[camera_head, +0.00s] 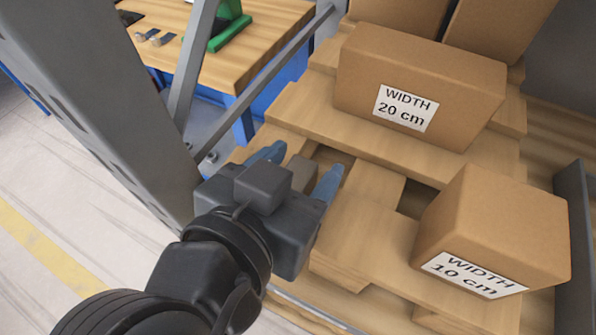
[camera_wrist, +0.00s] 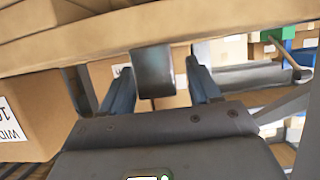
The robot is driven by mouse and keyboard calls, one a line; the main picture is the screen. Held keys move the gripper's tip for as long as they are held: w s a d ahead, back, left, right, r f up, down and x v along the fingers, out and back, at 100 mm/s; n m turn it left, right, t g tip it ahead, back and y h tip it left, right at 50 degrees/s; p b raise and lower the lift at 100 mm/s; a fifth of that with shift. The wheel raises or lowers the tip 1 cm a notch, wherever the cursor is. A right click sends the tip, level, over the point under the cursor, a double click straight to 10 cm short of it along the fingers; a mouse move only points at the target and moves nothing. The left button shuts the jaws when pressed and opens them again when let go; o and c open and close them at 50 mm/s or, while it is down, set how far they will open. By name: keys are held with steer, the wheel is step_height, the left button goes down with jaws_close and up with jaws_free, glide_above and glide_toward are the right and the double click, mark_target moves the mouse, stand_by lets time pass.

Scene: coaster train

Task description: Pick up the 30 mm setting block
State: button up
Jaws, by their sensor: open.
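My gripper (camera_head: 301,164) is open over the wooden pallet, with its two blue-grey fingers spread apart. A small greyish-brown block (camera_head: 299,173) shows between the fingers, partly hidden behind the gripper body. In the wrist view, a dark, smooth block (camera_wrist: 152,73) stands between the two fingers (camera_wrist: 158,88), against the pallet board, with gaps on both sides. It looks like the setting block, but no size mark can be read on it. I cannot tell how deep the fingers reach around it.
Cartons marked 20 cm (camera_head: 420,85) and 10 cm (camera_head: 495,235) sit on the pallet (camera_head: 365,240), right of my gripper. A grey upright post (camera_head: 105,95) stands close on the left. Behind is a workbench (camera_head: 265,40) with small metal pieces (camera_head: 154,38) and a green object.

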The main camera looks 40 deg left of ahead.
steer(key=shift+w+a+f, duration=0.15)
steer(key=shift+w+f, duration=0.05)
steer(key=shift+w, duration=0.3)
jaws_close()
